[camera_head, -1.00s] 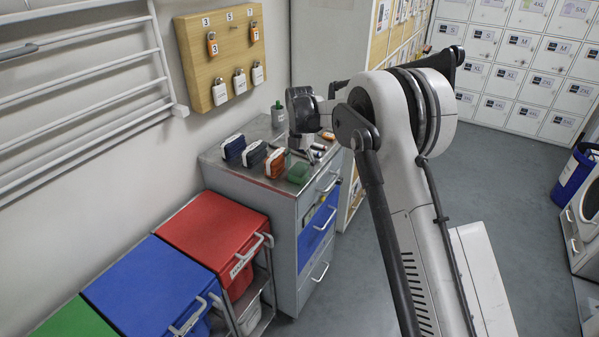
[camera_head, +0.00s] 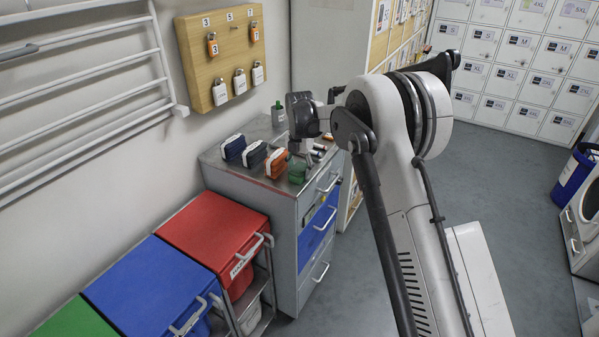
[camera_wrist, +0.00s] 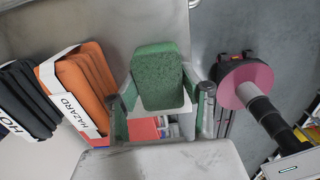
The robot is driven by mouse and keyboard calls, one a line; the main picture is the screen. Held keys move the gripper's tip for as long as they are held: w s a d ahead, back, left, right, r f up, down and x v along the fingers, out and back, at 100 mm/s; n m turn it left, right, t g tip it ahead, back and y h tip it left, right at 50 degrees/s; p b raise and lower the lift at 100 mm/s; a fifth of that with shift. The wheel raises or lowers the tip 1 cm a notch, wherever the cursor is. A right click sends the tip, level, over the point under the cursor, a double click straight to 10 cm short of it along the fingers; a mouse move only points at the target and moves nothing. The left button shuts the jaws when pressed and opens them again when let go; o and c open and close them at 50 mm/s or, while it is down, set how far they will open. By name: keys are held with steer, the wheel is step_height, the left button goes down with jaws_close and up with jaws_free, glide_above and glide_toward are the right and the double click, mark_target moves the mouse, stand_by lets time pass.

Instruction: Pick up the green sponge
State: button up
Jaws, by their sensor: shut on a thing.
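The green sponge (camera_wrist: 160,72) shows in the middle of the wrist view, between the two fingers of my gripper (camera_wrist: 160,92), which are shut on its sides. In the head view the sponge (camera_head: 298,171) is at the front right of the grey cabinet's top (camera_head: 215,160), beside the orange block. My gripper (camera_head: 299,152) is partly hidden there by my own wrist. I cannot tell whether the sponge is clear of the cabinet top.
An orange block labelled HAZARD (camera_wrist: 80,80) stands close left of the sponge, with dark (camera_head: 254,154) and blue (camera_head: 233,147) blocks beyond. A pink-and-black item (camera_wrist: 243,83) lies to the right. Red (camera_head: 212,228) and blue (camera_head: 150,285) lidded bins stand in front.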

mark_target(299, 168)
steer(key=shift+r, duration=0.1)
step_height(299, 168, up, 4)
steer(key=shift+f+b, duration=0.1)
steer(key=shift+b, duration=0.25)
steer(key=s+a+r+b, duration=0.1)
steer(key=s+a+r, duration=0.2)
steer(key=a+r, duration=0.4)
steer(key=a, duration=0.4)
steer(key=shift+s, duration=0.4)
steer(key=shift+c, duration=0.2)
